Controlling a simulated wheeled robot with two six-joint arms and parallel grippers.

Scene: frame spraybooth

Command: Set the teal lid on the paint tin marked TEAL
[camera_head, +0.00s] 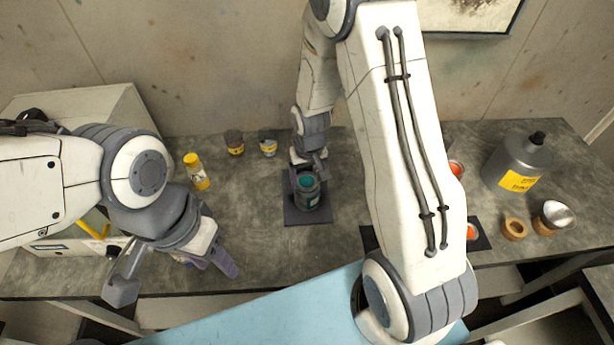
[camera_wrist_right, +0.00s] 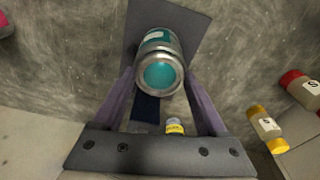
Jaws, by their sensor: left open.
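A dark paint tin (camera_head: 308,198) with a teal top stands on a dark square mat (camera_head: 311,219) in the middle of the table. In the right wrist view the tin (camera_wrist_right: 158,44) shows a teal label, a silver rim and a teal disc; I cannot tell whether the disc is lid or paint. My right gripper (camera_wrist_right: 159,80) has its fingers on either side of the rim, seeming close to or touching it; its grip is unclear. My left gripper (camera_head: 175,275) is open and apart, at the table's front left. No separate teal lid is clearly visible.
A yellow bottle (camera_head: 196,172) and two small tins (camera_head: 234,142) (camera_head: 268,143) stand at the back left. At the right are a grey jug (camera_head: 517,160), an orange-topped tin (camera_head: 456,168) and a wooden ring (camera_head: 514,229). My right arm hides part of the table.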

